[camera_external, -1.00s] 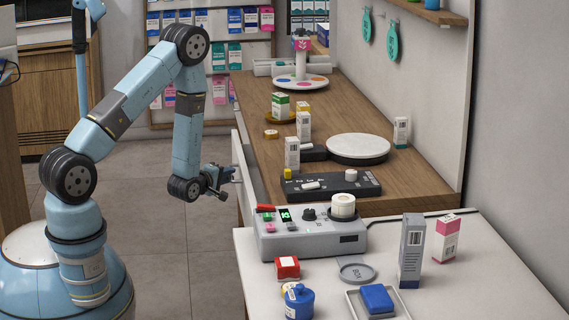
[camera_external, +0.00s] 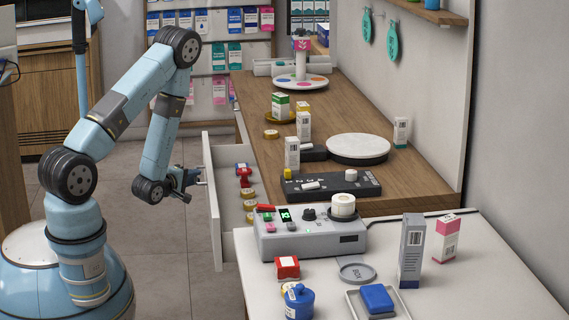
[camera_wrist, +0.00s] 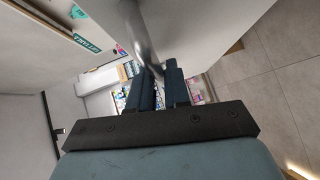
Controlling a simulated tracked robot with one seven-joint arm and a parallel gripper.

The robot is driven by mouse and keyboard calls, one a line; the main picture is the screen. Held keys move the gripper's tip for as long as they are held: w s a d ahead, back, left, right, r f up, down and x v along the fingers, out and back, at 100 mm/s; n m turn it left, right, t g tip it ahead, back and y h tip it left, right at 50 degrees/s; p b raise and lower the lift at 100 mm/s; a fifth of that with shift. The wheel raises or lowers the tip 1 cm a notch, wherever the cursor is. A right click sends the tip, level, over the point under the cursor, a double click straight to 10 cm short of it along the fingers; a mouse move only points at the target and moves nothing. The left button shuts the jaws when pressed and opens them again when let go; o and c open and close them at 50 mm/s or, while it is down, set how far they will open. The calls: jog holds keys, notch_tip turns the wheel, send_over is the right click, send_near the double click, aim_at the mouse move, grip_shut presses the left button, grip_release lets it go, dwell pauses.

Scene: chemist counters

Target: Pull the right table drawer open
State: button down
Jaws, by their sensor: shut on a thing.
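The white drawer (camera_external: 214,205) of the wooden table stands pulled out to the left, and red and gold items (camera_external: 247,190) show inside it. My gripper (camera_external: 199,177) is at the outer side of the drawer front, shut on its metal handle. In the wrist view the grey metal handle (camera_wrist: 140,38) runs between the two dark fingers of my gripper (camera_wrist: 160,85), and the pale drawer front (camera_wrist: 190,35) is right beyond it. The exact grip on the handle is partly hidden by the fingers.
The wooden table top (camera_external: 285,122) holds boxes, a round white plate (camera_external: 358,148) and a black panel (camera_external: 330,186). A white counter (camera_external: 420,285) with a grey device (camera_external: 310,238) stands in front. Bare floor (camera_external: 180,245) lies left of the drawer.

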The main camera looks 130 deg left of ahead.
jog(key=shift+f, duration=0.15)
jog(key=c, duration=1.2)
grip_release()
jog(key=shift+o, duration=0.2)
jog(key=shift+s, duration=0.1)
